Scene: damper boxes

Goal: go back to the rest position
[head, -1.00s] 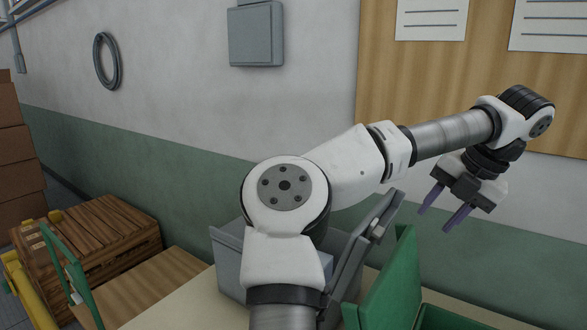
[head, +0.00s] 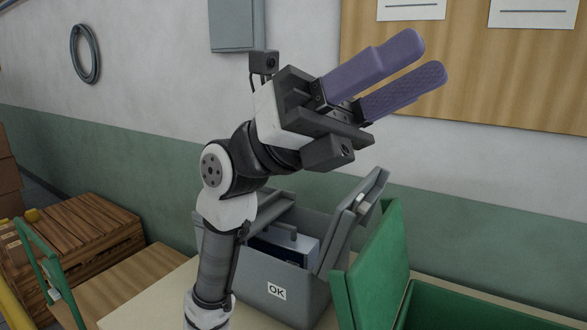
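My gripper (head: 432,56) is raised high in the middle of the head view, well above the table. Its two purple fingers point up and to the right, with a gap between them and nothing held. Below it stands a grey box (head: 252,272) with an OK label on its front. Its lid (head: 349,225) stands up at the right, and a pale blue and dark item (head: 300,247) shows inside. My arm hides the box's left part.
A green box (head: 460,308) with a raised lid (head: 378,270) stands right of the grey box. The table (head: 152,308) is bare at front left. A wooden crate (head: 85,240) and a green-framed cart (head: 45,262) stand at left. The wall is behind.

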